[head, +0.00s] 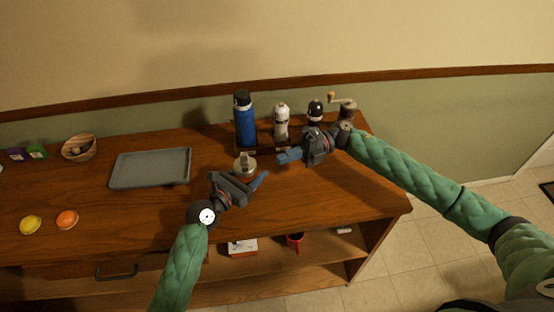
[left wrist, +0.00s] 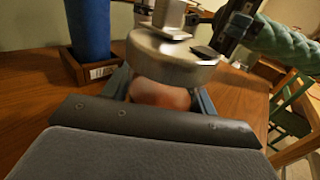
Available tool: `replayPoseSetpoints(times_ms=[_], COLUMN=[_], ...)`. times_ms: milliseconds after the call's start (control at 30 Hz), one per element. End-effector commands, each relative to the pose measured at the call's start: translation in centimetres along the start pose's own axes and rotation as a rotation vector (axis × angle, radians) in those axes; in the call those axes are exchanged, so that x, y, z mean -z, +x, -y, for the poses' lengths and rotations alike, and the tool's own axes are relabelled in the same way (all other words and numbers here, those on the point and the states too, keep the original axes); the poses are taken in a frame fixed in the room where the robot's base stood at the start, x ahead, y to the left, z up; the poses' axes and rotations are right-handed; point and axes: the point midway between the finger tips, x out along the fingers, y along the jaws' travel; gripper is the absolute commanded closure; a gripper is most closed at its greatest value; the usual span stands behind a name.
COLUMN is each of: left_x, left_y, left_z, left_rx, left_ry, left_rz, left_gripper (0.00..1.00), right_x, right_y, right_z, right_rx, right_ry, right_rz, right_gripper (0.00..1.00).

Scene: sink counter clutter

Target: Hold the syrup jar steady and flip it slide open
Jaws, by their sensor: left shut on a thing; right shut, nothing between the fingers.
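The syrup jar (head: 245,167) stands on the wooden counter, with a round metal lid and an upright piece on top. In the left wrist view its lid (left wrist: 165,62) sits above a reddish-amber body (left wrist: 160,95). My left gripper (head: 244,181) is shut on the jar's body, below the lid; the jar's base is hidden. A metal piece (left wrist: 168,17) stands up from the lid; I cannot tell whether the slide is open. My right gripper (head: 281,158) is shut and empty, just right of the jar in the head view.
Behind the jar stand a blue bottle (head: 245,123), a white bottle (head: 281,123), a dark bottle (head: 315,112) and a grinder (head: 345,107).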

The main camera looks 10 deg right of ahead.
Motion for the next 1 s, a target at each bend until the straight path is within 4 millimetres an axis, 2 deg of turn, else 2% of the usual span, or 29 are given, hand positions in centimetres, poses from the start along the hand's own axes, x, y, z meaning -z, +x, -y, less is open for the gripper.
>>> replayPoseSetpoints(times_ms=[400, 433, 533, 567, 867, 1000], left_x=[0.1, 0.1, 0.1, 0.1, 0.0, 0.1], left_y=[0.0, 0.0, 0.0, 0.0, -0.1, -1.1], left_z=[0.0, 0.0, 0.0, 0.0, 0.0, 0.0], left_rx=[-0.001, -0.001, -0.001, -0.001, 0.000, -0.001], left_ry=[0.000, 0.000, 0.000, 0.000, 0.000, -0.001], left_rz=[-0.001, -0.001, -0.001, -0.001, -0.001, -0.001], left_gripper=[0.77, 0.41, 0.21, 0.17, 0.17, 0.17], right_x=[0.0, 0.0, 0.0, 0.0, 0.0, 0.0], right_y=[-0.2, -0.2, -0.2, -0.2, -0.2, -0.2], right_z=[0.0, 0.0, 0.0, 0.0, 0.0, 0.0], right_rx=[0.000, 0.000, 0.000, 0.000, 0.000, 0.000], right_ry=[0.000, 0.000, 0.000, 0.000, 0.000, 0.000], right_rz=[0.000, 0.000, 0.000, 0.000, 0.000, 0.000], right_gripper=[1.00, 1.00, 1.00, 1.00, 1.00, 1.00])
